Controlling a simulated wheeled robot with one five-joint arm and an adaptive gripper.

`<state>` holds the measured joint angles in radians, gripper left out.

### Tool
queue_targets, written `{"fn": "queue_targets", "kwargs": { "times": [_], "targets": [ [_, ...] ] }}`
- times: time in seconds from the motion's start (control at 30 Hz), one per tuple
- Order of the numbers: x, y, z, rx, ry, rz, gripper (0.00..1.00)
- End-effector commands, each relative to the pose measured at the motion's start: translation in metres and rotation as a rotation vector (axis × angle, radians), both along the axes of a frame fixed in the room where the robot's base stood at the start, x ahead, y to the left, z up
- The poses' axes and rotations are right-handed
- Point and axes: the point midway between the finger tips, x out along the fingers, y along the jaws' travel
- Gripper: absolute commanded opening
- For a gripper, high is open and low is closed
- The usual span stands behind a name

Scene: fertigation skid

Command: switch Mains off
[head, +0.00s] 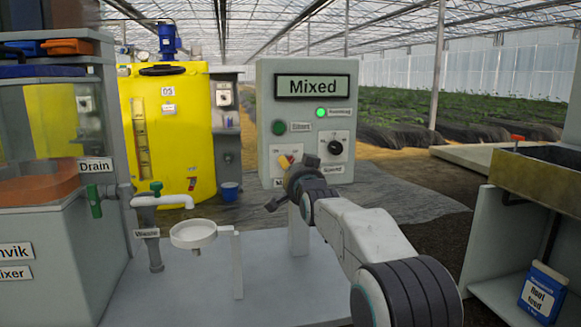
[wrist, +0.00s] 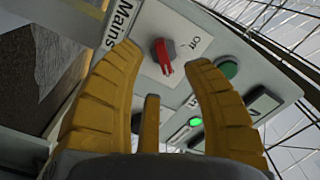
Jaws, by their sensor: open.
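The Mains switch is a red knob (wrist: 164,56) on a white plate, with a Mains label (wrist: 117,22) beside it, in the wrist view. The knob's handle points down in that picture, away from the word Off at its upper right. Contact cannot be told. In the head view my gripper (head: 285,174) is at the lower left of the grey control box (head: 262,105) and covers much of the switch and its label.
The box carries a Mixed display (head: 313,87), a lit green lamp (head: 321,112), a green button (head: 279,128) and a black Speed knob (head: 335,147). A waste pipe with a tap (head: 157,188) and a white dish (head: 194,234) stand to the left. A trough (head: 540,175) stands at right.

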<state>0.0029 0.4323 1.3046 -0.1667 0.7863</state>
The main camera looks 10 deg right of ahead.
Motion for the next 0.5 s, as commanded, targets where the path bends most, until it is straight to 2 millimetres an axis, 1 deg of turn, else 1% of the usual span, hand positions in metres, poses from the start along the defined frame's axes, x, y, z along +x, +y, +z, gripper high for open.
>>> {"fn": "queue_targets", "kwargs": {
  "times": [0.03, 0.2, 0.5],
  "targets": [
    [0.006, 0.0, 0.0, 0.0, 0.0, 0.0, 0.45],
    [0.022, 0.0, 0.0, -0.001, 0.0, 0.0, 0.45],
    [0.038, 0.0, 0.0, -0.001, 0.001, 0.0, 0.45]
  ]
}}
